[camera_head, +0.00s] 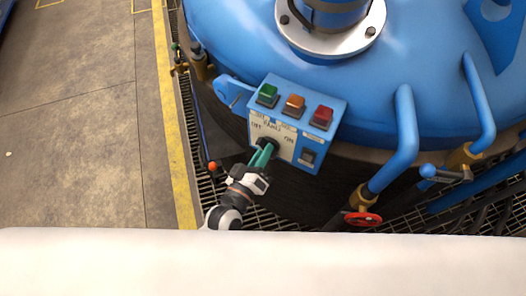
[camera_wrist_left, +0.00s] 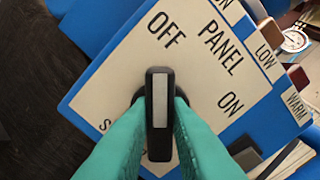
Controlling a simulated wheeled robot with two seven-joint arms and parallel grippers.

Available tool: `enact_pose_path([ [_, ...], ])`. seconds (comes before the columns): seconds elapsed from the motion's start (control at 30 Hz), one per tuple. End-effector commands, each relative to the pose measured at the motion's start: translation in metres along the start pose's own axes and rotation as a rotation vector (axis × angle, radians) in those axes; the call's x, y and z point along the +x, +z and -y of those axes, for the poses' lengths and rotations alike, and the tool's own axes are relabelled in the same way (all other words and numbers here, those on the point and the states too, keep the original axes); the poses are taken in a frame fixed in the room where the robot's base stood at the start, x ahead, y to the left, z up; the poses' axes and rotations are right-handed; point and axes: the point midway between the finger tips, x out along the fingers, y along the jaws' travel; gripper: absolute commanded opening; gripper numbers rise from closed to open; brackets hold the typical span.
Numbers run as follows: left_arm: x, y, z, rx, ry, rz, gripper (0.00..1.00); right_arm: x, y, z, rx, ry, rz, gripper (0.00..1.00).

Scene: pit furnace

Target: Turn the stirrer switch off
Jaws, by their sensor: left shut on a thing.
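The control panel (camera_head: 285,165) is a blue box with a white face on the side of the big blue vessel, lettered "OFF" and "ON". In the left wrist view the black switch knob (camera_wrist_left: 160,115) with a pale grey strip stands out from the white panel face (camera_wrist_left: 105,85). Its long axis lies upright in that view, the strip pointing toward "OFF". My left gripper (camera_head: 264,154) has its teal fingers on both sides of the knob, shut on it; the fingers also show in the left wrist view (camera_wrist_left: 160,135). The lettering below is partly hidden. My right gripper is not in view.
The panel has a green button (camera_head: 267,95), an orange button (camera_head: 293,106), a red button (camera_head: 321,118) and a black rocker switch (camera_head: 308,156). Blue pipes (camera_head: 406,130) and a red handwheel (camera_head: 362,219) stand to the right. Clear floor (camera_head: 80,120) lies left.

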Motion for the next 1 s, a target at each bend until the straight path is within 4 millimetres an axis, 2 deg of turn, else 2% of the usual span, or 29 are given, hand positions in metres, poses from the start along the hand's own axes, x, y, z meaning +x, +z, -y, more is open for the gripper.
enact_pose_path([
  [0.4,-0.001,-0.001,-0.001,-0.01,0.002,-0.003,0.0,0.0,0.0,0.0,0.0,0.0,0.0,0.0],
  [0.43,-0.001,-0.001,-0.001,-0.01,0.002,-0.003,0.21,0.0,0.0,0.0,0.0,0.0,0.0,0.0],
  [0.53,-0.001,-0.001,-0.001,-0.009,0.002,-0.002,0.38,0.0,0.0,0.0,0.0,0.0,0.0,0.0],
  [0.83,-0.001,-0.001,0.0,-0.007,0.001,-0.001,0.38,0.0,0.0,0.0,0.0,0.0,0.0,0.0],
  [1.0,-0.019,-0.002,-0.002,-0.006,0.002,-0.004,0.38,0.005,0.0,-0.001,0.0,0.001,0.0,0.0],
])
